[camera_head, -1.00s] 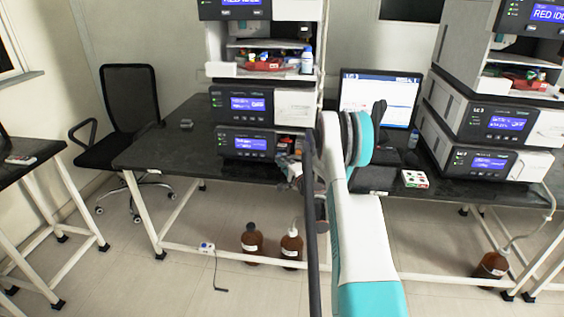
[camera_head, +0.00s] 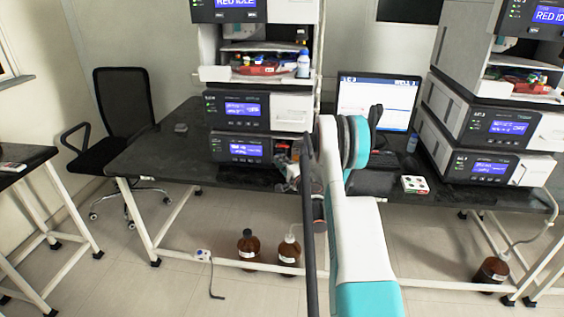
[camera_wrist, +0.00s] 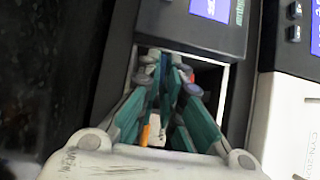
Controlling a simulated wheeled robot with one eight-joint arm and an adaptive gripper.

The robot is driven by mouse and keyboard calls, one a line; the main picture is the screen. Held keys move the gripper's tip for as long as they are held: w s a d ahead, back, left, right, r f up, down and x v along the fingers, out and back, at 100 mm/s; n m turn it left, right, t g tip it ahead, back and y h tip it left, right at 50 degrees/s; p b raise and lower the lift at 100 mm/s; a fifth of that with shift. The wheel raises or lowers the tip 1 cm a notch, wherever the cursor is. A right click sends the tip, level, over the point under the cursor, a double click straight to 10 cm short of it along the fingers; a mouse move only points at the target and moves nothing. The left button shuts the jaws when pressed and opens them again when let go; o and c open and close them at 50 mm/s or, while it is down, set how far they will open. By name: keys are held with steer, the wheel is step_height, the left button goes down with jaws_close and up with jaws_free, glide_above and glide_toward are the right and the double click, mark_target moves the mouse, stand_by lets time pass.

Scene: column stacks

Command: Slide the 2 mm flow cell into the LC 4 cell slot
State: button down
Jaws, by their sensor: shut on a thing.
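In the wrist view my gripper (camera_wrist: 172,78) has its teal fingers brought together in front of a dark open bay (camera_wrist: 205,85) in an instrument. A small dark bluish piece shows between the fingertips, mostly hidden by them; I take it to be the flow cell, but its 2 mm marking cannot be read. I cannot tell whether it touches the slot. In the head view the open bay (camera_head: 283,152) is at the right of the lowest module (camera_head: 240,149) in the left stack. The left stack's label is too small to read.
The dark bench (camera_head: 150,160) carries the left stack, a monitor (camera_head: 375,100) and the right stack (camera_head: 480,130), labelled LC 3. Brown bottles (camera_head: 249,246) stand on the floor below. A chair (camera_head: 122,110) is at the left. Open floor lies in front.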

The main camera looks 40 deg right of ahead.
steer(key=shift+w+f, duration=0.1)
steer(key=shift+f, duration=0.05)
steer(key=c, duration=1.7)
jaws_free()
